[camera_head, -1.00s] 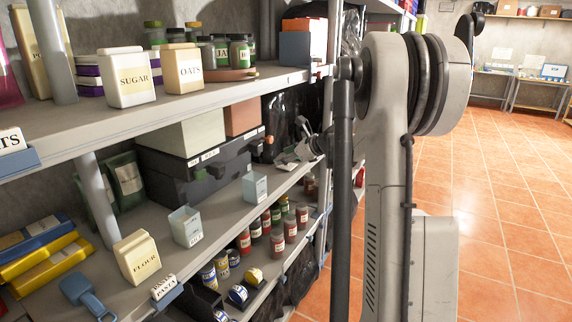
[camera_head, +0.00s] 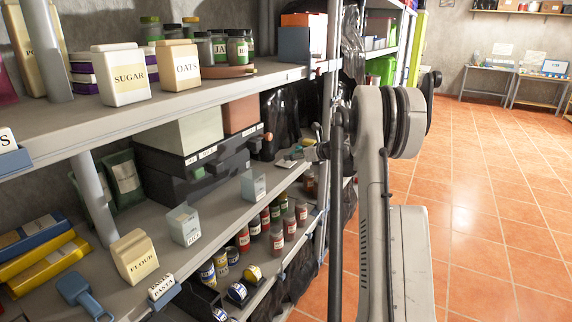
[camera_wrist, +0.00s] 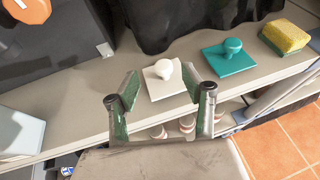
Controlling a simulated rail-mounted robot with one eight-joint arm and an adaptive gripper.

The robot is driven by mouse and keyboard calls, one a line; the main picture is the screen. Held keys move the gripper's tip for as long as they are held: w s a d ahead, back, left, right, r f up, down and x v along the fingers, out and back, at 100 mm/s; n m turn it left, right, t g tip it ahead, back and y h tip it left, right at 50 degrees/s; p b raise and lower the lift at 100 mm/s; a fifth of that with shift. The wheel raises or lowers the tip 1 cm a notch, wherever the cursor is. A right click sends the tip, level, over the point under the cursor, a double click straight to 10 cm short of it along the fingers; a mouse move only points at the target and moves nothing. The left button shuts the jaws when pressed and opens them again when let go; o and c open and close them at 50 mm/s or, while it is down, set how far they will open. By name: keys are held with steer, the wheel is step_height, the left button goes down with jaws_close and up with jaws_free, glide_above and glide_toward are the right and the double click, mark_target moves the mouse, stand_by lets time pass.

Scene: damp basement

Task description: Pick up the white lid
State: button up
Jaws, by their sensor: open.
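The white lid (camera_wrist: 166,82) is a flat square plate with a round knob on top. It lies on the shelf in the wrist view, just beyond and between my fingertips. My gripper (camera_wrist: 162,92) is open, with one green-sided finger to the left of the lid and one to the right. Nothing is held between the fingers. I cannot tell from the wrist view how high the fingertips are above the shelf. In the head view my gripper is small and partly hidden at the far end of the middle shelf, near my arm.
A teal lid (camera_wrist: 230,58) with a knob lies right of the white one, then a yellow-green sponge (camera_wrist: 285,37). A dark box (camera_wrist: 50,45) stands at left, black sheeting behind. A pale container (camera_wrist: 20,132) stands at lower left. Jars (camera_wrist: 187,124) sit below the shelf edge.

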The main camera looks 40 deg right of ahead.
steer(key=shift+d+f+x, duration=0.1)
steer(key=shift+x, duration=1.3)
steer(key=shift+d+f+x, duration=0.1)
steer(key=shift+f+x, duration=0.05)
steer(key=shift+x, duration=1.25)
steer(key=shift+s, duration=0.1)
steer(key=shift+c, duration=0.3)
jaws_close()
